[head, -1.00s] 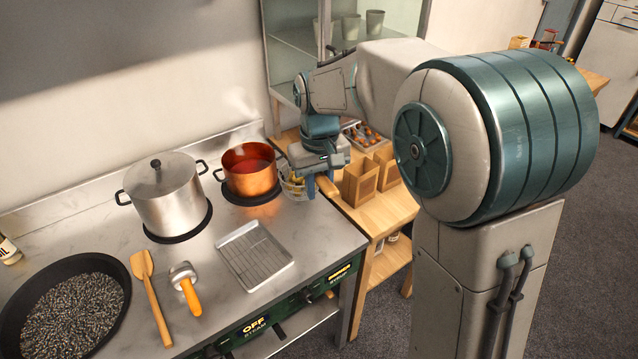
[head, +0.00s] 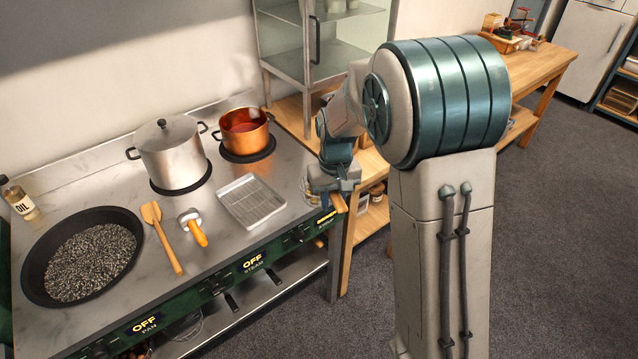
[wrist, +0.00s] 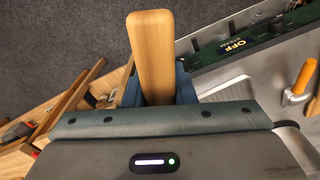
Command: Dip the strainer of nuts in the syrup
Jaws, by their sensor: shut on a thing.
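My gripper (head: 331,198) is shut on a wooden handle (wrist: 152,48), which fills the gap between its blue fingers in the wrist view. A bit of wire mesh, seemingly the strainer (head: 309,188), shows just left of the gripper. Its contents are hidden, so I cannot tell whether nuts are in it. The copper pot (head: 258,138) with red syrup (head: 243,127) stands on the back right burner, apart from the gripper.
A lidded steel pot (head: 172,158) stands left of the copper pot. A wire-rack tray (head: 251,203) lies between the gripper and an orange-handled tool (head: 193,228). A wooden spatula (head: 162,238) and a wide black pan (head: 40,262) are further left. A glass cabinet (head: 290,62) stands behind.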

